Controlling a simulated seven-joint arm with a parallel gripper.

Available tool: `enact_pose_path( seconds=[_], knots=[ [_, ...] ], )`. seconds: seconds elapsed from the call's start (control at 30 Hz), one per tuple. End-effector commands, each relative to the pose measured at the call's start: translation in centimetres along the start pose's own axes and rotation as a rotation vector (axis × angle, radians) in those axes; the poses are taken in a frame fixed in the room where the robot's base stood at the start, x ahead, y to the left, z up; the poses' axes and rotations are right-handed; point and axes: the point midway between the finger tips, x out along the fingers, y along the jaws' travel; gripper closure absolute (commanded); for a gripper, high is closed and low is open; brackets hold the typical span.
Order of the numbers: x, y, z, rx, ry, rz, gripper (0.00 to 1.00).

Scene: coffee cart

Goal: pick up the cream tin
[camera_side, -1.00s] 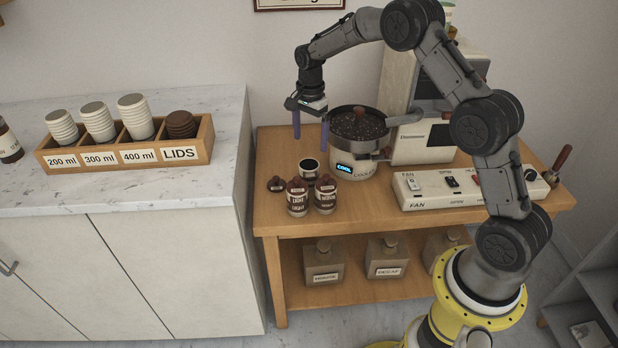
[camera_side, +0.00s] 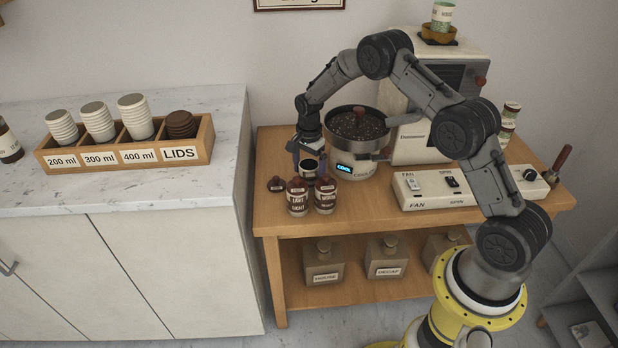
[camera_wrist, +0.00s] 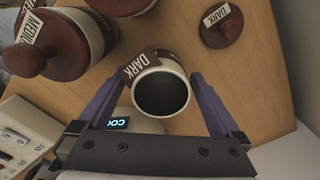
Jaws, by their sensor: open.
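The cream tin (camera_side: 310,167) stands upright and open on the wooden cart, behind two jars. In the wrist view the tin (camera_wrist: 162,92) shows a dark round mouth and a brown tag reading DARK on its rim. My gripper (camera_wrist: 157,82) is open, with one purple finger on each side of the tin. I see no clear contact between fingers and tin. In the side view my gripper (camera_side: 309,154) is low over the tin and partly hides it.
Brown-lidded jars, LIGHT (camera_side: 297,198) and MEDIUM (camera_side: 325,198), stand close in front of the tin. A loose lid tagged DARK (camera_wrist: 221,28) lies beside it. The cooler pan (camera_side: 357,125) is close behind on the right.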

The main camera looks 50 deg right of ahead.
Motion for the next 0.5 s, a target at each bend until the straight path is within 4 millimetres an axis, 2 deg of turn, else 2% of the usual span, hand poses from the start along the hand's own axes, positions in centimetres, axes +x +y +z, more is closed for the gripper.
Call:
enact_pose_path(
  seconds=[0.23, 0.5],
  knots=[
    [0.13, -0.01, 0.00, 0.000, 0.000, 0.000, 0.02],
    [0.11, -0.01, 0.01, 0.000, 0.000, 0.000, 0.50]
  ],
)
